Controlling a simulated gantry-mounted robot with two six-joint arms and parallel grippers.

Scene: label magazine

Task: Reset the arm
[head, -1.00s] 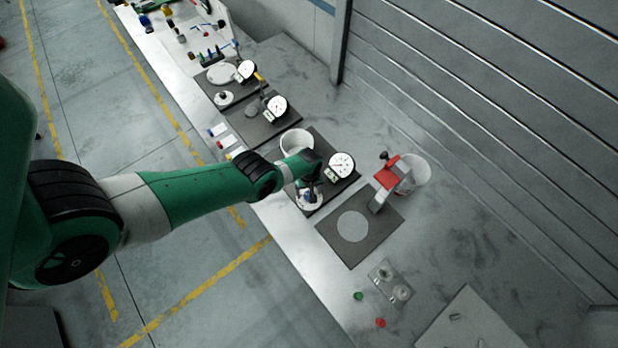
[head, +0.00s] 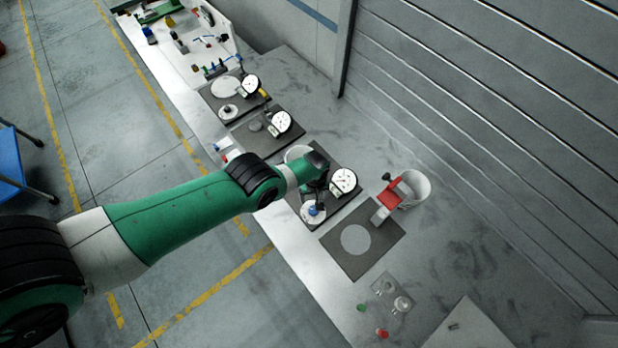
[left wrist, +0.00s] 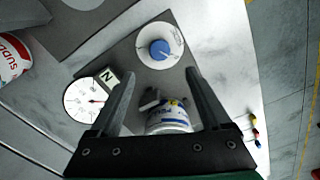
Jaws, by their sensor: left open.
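My left gripper (head: 315,188) is open and empty, above the dark mat of the station with a dial gauge (head: 343,181). A white disc with a blue knob (head: 313,210) sits on that mat, just below the fingers. In the left wrist view my open fingers (left wrist: 160,75) point toward the disc's blue knob (left wrist: 159,49), apart from it. The dial gauge (left wrist: 86,103) is left of the fingers there. A white container with blue print (left wrist: 168,120) shows between the finger bases. My right gripper is in neither view.
A white bucket (head: 415,188) stands beside a red-topped device (head: 393,193) and a mat with a pale circle (head: 355,240). Another gauge station (head: 280,121) lies farther back. Green (head: 361,307) and red (head: 382,333) caps lie near the front edge.

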